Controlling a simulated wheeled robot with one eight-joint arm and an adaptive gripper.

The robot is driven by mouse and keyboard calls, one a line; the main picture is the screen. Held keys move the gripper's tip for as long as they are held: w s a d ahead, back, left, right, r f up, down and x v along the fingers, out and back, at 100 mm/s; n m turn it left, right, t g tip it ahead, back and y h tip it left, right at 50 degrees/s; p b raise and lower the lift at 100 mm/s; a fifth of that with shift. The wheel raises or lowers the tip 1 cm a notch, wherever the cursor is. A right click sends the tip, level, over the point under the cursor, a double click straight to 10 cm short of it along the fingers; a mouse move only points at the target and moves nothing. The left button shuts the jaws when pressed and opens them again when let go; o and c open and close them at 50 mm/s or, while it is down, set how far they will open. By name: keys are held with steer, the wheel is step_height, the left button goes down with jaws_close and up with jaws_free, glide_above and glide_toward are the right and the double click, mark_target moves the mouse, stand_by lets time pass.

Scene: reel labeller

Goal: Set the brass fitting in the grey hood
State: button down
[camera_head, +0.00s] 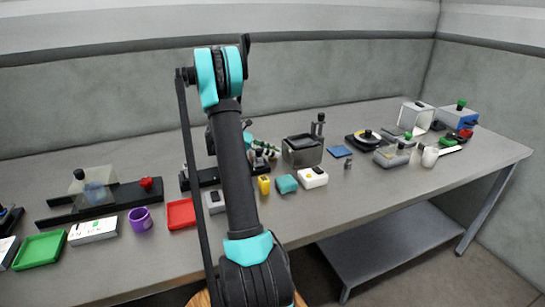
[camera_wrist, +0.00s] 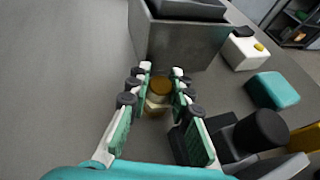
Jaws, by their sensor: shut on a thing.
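The brass fitting (camera_wrist: 159,84) is a small round piece with a brown-gold top and a paler band below. My gripper (camera_wrist: 160,92) is shut on it, with a green-padded finger on each side. A grey box with a dark top (camera_wrist: 180,42), which looks like the grey hood, stands just beyond the fingertips in the wrist view. In the head view this grey box (camera_head: 302,156) is on the bench, right of my gripper (camera_head: 262,150). My arm partly hides the gripper there, and I cannot make out the fitting in that view.
A teal block (camera_head: 286,184), a yellow piece (camera_head: 264,185) and a white box (camera_head: 313,178) sit in front of the grey box. A red tray (camera_head: 181,213) and purple cup (camera_head: 140,220) are left of my arm. Bare bench lies left of the fingers in the wrist view.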

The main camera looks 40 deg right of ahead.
step_height(320, 180, up, 20)
stand_by(0.7)
